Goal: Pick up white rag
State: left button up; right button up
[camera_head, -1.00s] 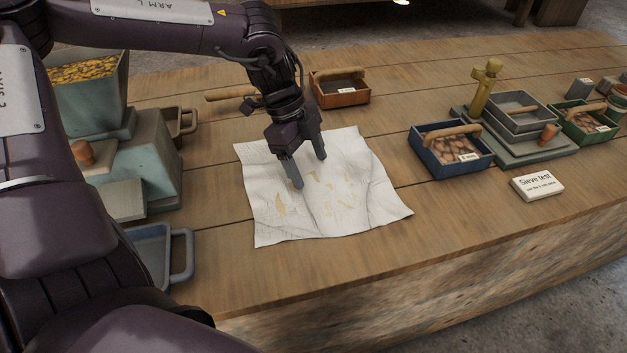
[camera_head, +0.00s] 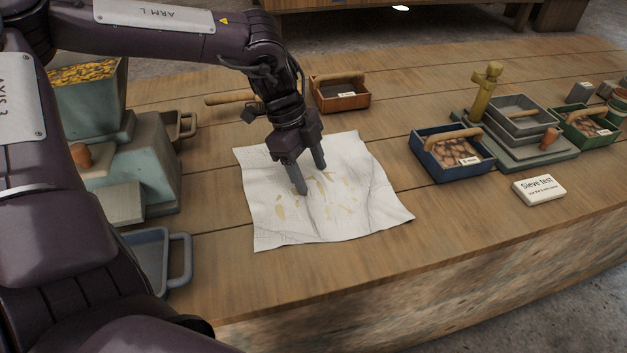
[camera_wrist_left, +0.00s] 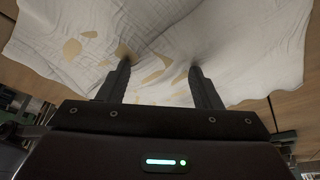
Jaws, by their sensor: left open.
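The white rag (camera_head: 350,205) lies spread and slightly wrinkled on the wooden bench, with tan stains across its middle. My left gripper (camera_head: 311,179) points down over the rag's upper middle, its two fingers apart with nothing seen between them but cloth. In the left wrist view the rag (camera_wrist_left: 230,45) fills the upper part, and the open fingertips of the left gripper (camera_wrist_left: 159,66) are at or very near its surface. I cannot tell whether they touch it. My right gripper is not in view.
An orange-brown tray (camera_head: 340,93) stands just behind the rag. A blue tray (camera_head: 430,168) of brown pieces and a "Sieve test" sign (camera_head: 539,190) are to the right. A teal machine (camera_head: 150,160) and a blue-grey pan (camera_head: 150,255) are at left. Bare bench (camera_head: 300,275) lies in front.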

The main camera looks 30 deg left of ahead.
pick_arm(q)
grip_shut()
dwell(0.6)
jog(key=shift+r, duration=0.15)
notch_tip(320, 180, up, 6)
jog(key=p, duration=0.4)
jog(key=shift+r+p, duration=0.2)
jog(key=shift+p, duration=0.2)
notch_tip(320, 180, up, 5)
jog(key=p, duration=0.3)
jog(key=shift+r+p, duration=0.15)
jog(key=shift+p, duration=0.2)
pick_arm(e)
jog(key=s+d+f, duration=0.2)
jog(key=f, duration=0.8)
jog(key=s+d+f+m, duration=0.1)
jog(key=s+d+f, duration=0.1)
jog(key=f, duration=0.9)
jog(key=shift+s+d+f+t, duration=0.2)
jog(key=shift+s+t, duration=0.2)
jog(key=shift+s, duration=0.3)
